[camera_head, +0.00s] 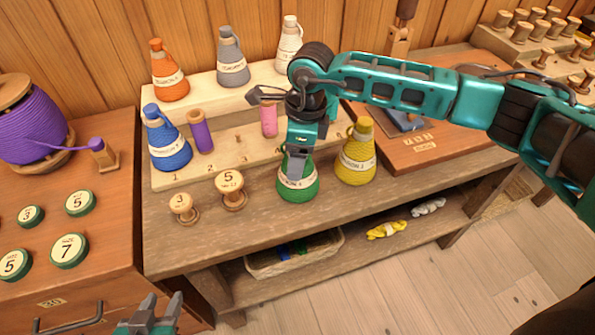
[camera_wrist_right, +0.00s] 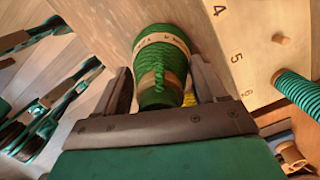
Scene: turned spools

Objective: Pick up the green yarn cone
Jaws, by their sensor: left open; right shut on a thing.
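The green yarn cone (camera_head: 307,188), with a cream label band, is upright near the front edge of the workbench (camera_head: 250,235). My right gripper (camera_head: 297,165) comes down on it from above and is shut on its upper part. In the right wrist view the green cone (camera_wrist_right: 160,75) sits between the two fingers of the right gripper (camera_wrist_right: 163,88). I cannot tell whether its base touches the bench. My left gripper (camera_head: 158,318) is open and empty at the bottom edge, low in front of the bench.
A yellow cone (camera_head: 356,160) stands close to the right of the green one. Two wooden spools (camera_head: 230,190) stand to its left. Blue (camera_head: 168,145), orange (camera_head: 168,78), grey (camera_head: 231,65) and white (camera_head: 289,45) cones stand farther back. A basket (camera_head: 290,262) sits on the lower shelf.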

